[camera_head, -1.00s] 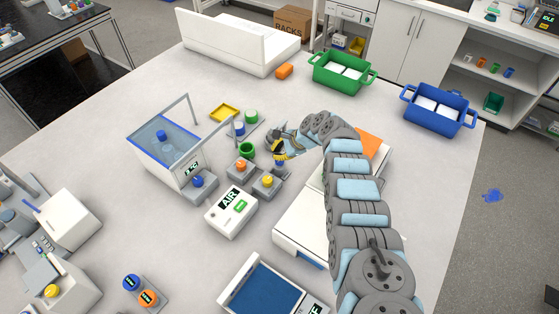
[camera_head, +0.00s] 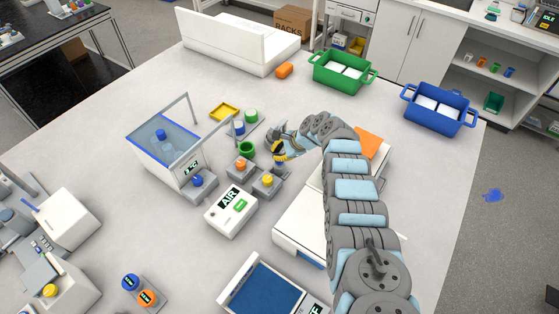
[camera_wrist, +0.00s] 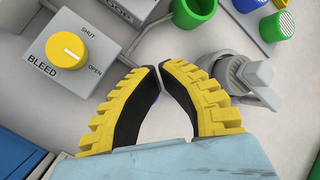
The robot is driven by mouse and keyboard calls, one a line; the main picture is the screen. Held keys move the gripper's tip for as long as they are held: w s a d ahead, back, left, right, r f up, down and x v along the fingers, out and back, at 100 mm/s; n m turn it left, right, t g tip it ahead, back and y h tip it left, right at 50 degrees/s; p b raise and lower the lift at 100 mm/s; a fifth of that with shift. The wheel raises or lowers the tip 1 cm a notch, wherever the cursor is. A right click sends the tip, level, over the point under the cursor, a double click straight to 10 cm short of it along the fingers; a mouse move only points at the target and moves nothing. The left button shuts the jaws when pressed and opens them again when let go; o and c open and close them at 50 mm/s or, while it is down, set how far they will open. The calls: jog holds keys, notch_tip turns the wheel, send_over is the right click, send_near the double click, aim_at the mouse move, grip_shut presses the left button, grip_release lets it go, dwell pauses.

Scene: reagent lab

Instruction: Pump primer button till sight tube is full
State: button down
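My gripper (camera_head: 279,153) hangs over the small station in the middle of the table. In the wrist view its yellow-and-black fingers (camera_wrist: 157,68) have their tips nearly together, with no held object visible. A sliver of blue (camera_wrist: 156,97) shows between the fingers; I cannot tell whether it is the primer button. The yellow bleed knob (camera_wrist: 66,50) sits left of the fingers on a grey box marked SHUT and OPEN; it also shows in the head view (camera_head: 267,180). A grey fitting (camera_wrist: 243,78) stands right of the fingers. I cannot identify the sight tube or its level.
A green cup (camera_head: 247,148), an orange knob (camera_head: 241,165) and a white AIR box (camera_head: 231,211) stand close by. A clear-walled tank (camera_head: 163,143) is to the left. Green (camera_head: 342,75) and blue (camera_head: 438,108) bins stand at the back right.

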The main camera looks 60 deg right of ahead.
jog(key=shift+f+b, duration=0.85)
jog(key=shift+f, duration=0.1)
dwell(1.3)
jog(key=shift+r, duration=0.2)
jog(key=shift+r+p, duration=1.2)
jog(key=shift+p, duration=0.3)
notch_tip(320, 180, up, 5)
jog(key=p, duration=0.5)
dwell(3.0)
